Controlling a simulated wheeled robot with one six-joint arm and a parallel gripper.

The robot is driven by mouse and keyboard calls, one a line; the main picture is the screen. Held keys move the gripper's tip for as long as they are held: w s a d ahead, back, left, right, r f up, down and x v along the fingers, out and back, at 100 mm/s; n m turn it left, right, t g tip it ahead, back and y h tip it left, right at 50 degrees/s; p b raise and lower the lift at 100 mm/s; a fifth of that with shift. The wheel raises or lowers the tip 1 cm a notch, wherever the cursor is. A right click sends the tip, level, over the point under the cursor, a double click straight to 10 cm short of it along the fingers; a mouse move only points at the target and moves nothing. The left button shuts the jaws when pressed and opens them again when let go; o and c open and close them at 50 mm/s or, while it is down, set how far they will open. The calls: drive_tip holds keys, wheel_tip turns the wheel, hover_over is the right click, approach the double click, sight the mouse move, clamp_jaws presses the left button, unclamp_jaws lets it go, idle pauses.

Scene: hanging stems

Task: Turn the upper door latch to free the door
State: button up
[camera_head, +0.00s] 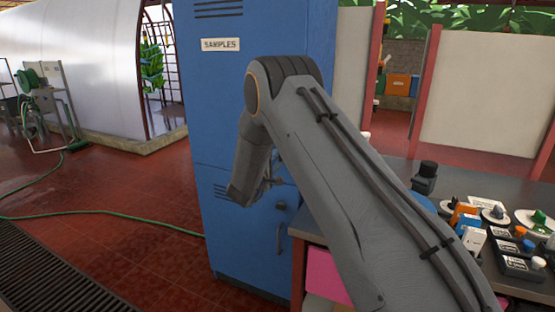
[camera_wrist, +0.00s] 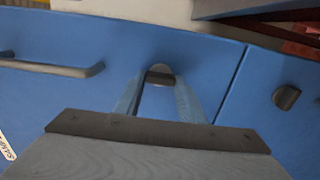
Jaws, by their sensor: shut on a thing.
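The blue cabinet (camera_head: 215,90) has an upper door with a SAMPLES label and a lower door below a seam. In the wrist view the upper door latch (camera_wrist: 160,70), a small rounded dark-grey knob, sits between the fingers of my gripper (camera_wrist: 160,88). The fingers are shut on it, one on each side. The upper door's bar handle (camera_wrist: 60,68) lies to the left there. In the head view my arm hides the upper latch, and my gripper (camera_head: 268,183) is mostly hidden at the cabinet front. The upper door looks closed.
The lower door has its own latch (camera_head: 281,205), also in the wrist view (camera_wrist: 287,97), and a bar handle (camera_head: 279,238). A grey bench (camera_head: 395,175) with several small devices stands to the right. A green hose (camera_head: 130,216) crosses the tiled floor, which is otherwise mostly open on the left.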

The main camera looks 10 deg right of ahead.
drive_tip(key=shift+a, duration=0.15)
drive_tip(key=o, duration=1)
drive_tip(key=shift+o, duration=0.2)
drive_tip(key=b+v, duration=0.1)
drive_tip(key=v, duration=0.6)
drive_tip(key=shift+s+b, duration=0.2)
drive_tip(key=shift+b, duration=0.15)
drive_tip(key=shift+a, duration=0.15)
